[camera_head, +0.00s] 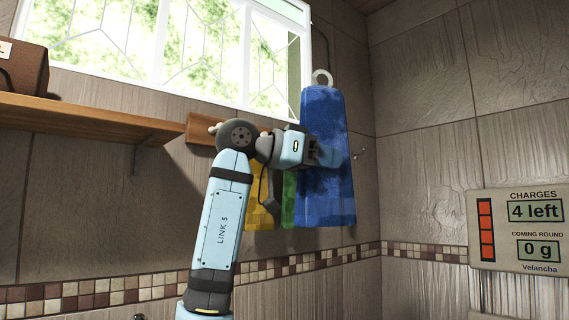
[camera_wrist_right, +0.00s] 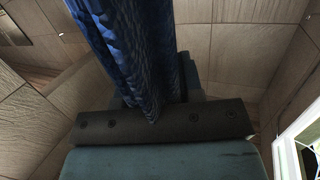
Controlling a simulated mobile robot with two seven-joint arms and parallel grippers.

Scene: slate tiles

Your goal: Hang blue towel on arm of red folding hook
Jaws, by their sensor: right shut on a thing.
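The blue towel (camera_head: 326,110), with a pale ring (camera_head: 322,78) at its top, hangs upright from my right gripper (camera_head: 326,156). My right gripper is shut on its side at mid height. In the right wrist view the towel (camera_wrist_right: 130,45) runs down between the fingers (camera_wrist_right: 165,98). The ring is free of any hook that I can see. I cannot make out the red folding hook in either view; my arm and the towel cover part of the wall. My left gripper is not in view.
A wooden board (camera_head: 199,134) is on the wall below the window, partly behind my arm. A yellow towel (camera_head: 259,195) and a green towel (camera_head: 289,198) hang behind the blue one. A shelf (camera_head: 90,117) with a brown box (camera_head: 22,70) is at left. A sign (camera_head: 520,230) is at right.

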